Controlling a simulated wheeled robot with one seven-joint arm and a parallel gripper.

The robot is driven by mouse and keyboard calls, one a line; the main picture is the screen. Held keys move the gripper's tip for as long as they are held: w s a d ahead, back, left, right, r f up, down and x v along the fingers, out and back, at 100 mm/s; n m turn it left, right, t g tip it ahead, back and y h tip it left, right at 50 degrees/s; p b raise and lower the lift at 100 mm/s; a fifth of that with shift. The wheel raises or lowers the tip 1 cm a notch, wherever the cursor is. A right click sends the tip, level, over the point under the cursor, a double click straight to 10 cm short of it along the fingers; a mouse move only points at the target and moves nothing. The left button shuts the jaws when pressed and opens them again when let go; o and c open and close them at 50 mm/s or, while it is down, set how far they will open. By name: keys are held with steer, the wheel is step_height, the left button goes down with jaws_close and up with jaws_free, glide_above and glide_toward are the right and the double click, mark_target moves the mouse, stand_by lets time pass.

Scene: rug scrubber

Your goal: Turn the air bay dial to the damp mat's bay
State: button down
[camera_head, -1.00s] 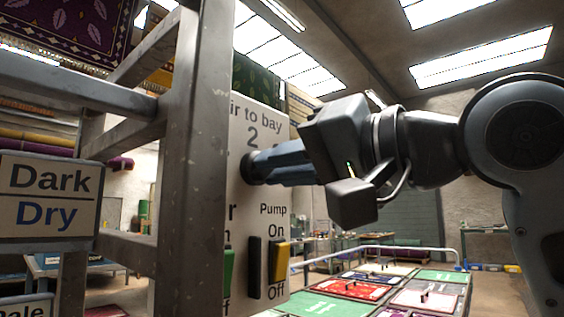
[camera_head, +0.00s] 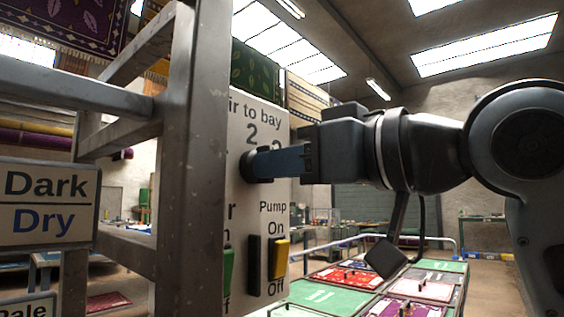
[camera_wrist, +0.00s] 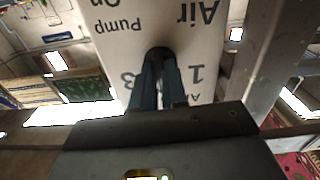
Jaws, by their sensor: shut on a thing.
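My gripper (camera_head: 262,164) is shut on the dark round air bay dial (camera_head: 246,166) on the white control panel (camera_head: 272,188). The fingers point left, straight at the panel face. In the wrist view, both fingers close around the dial (camera_wrist: 158,53), and the panel lettering appears upside down. The head view shows "ir to bay" and a 2 above the dial, with a partly hidden figure to its right. The wrist view shows a 1 and a 3 on either side of the fingers. I cannot read the dial's pointer. No mat is clearly recognisable as damp.
A grey metal post (camera_head: 190,160) stands close in front of the panel's left part. A yellow pump switch (camera_head: 279,260) and a green switch (camera_head: 228,272) sit below the dial. A "Dark Dry" sign (camera_head: 46,204) is at left. A green rug (camera_head: 255,74) hangs behind.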

steer(key=shift+n+b, duration=0.8)
steer(key=shift+n, duration=3.8)
steer(key=c, duration=1.2)
jaws_free()
steer(key=shift+o, duration=0.2)
steer(key=v, duration=0.7)
steer(key=shift+s+d, duration=0.2)
steer(key=shift+d, duration=0.15)
